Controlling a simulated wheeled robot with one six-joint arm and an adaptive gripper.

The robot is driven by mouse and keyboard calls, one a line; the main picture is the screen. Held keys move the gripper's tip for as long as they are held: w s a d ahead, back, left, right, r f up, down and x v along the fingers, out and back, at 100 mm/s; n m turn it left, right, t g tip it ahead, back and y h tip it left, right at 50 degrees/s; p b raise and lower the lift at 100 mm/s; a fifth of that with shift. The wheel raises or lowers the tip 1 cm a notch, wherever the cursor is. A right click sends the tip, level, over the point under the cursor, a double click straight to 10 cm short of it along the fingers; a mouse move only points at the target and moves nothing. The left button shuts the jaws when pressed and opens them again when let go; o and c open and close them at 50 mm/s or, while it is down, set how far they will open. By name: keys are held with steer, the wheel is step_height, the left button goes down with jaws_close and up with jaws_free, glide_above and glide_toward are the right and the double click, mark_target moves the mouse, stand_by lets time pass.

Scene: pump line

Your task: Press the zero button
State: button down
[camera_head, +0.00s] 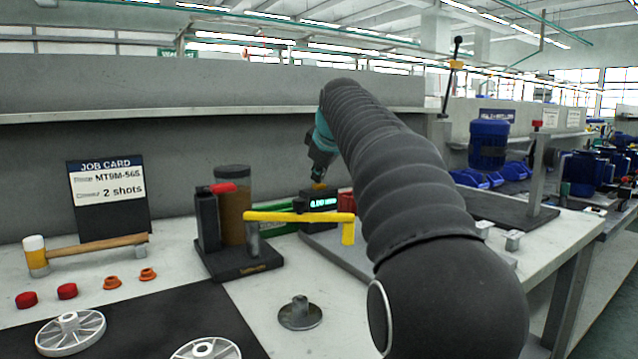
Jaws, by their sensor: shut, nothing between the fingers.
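A small dark box with a lit green digital readout (319,202) stands on the bench in the middle of the view. The readout's digits are too small to read surely. A small orange spot (319,186) shows at the top of the box, just under my gripper; I cannot tell if it is the zero button. My gripper (318,180) is shut and empty, pointing down over the box. I cannot tell whether its tips touch the box. My black-sleeved arm covers the area to the right. A yellow lever (298,217) crosses in front of the box's lower part.
A stand with a brown cylinder (234,205) and red-tipped handle is left of the box. A grey flanged part (300,314) is in front.

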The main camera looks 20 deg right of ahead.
steer(key=shift+r+p, duration=0.5)
steer(key=shift+r, duration=0.1)
steer(key=shift+r+p, duration=1.95)
steer(key=shift+r, duration=0.6)
